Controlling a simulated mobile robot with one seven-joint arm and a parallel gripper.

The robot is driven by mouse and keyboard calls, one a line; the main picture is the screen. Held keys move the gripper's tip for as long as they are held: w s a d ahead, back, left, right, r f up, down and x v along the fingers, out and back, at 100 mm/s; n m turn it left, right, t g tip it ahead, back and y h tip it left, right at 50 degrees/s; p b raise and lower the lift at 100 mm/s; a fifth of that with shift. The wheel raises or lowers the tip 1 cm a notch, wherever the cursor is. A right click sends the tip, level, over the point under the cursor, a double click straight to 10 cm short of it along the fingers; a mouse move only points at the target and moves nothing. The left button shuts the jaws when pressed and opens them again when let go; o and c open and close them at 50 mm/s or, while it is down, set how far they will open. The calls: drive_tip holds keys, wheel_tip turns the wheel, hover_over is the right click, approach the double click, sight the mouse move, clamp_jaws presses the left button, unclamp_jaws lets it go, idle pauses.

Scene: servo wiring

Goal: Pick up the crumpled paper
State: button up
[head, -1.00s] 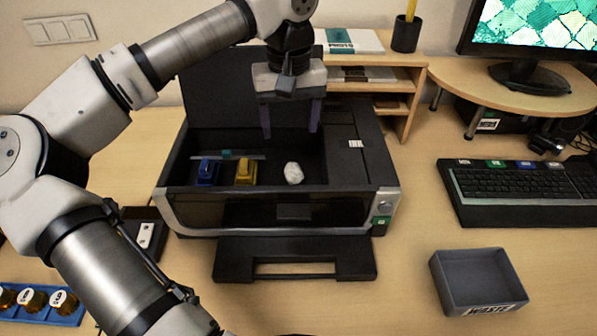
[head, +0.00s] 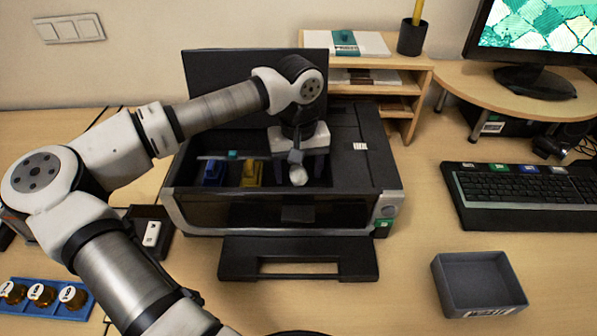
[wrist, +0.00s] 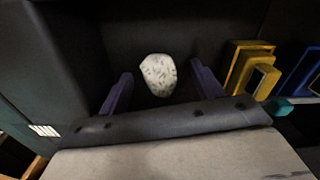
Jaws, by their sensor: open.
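The crumpled paper (head: 298,176) is a small whitish ball inside the open black printer (head: 190,214). In the head view my gripper partly covers it. In the wrist view the paper (wrist: 158,74) lies on the dark printer floor, ahead of and between my two purple fingers. My gripper (head: 303,172) reaches down into the printer and is open, with one finger on each side of the paper in the picture. I see no finger touching it. My gripper also shows in the wrist view (wrist: 160,84).
A yellow cartridge (head: 251,173) and a blue cartridge (head: 213,173) sit left of the paper in the printer. The printer's walls and raised lid (head: 240,75) surround the space. A grey waste bin (head: 478,290) stands at the front right, a keyboard (head: 520,195) behind it.

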drive_tip(key=shift+c, duration=0.4)
drive_tip(key=c, duration=1)
drive_tip(key=shift+o, duration=0.2)
drive_tip(key=shift+r, duration=0.1)
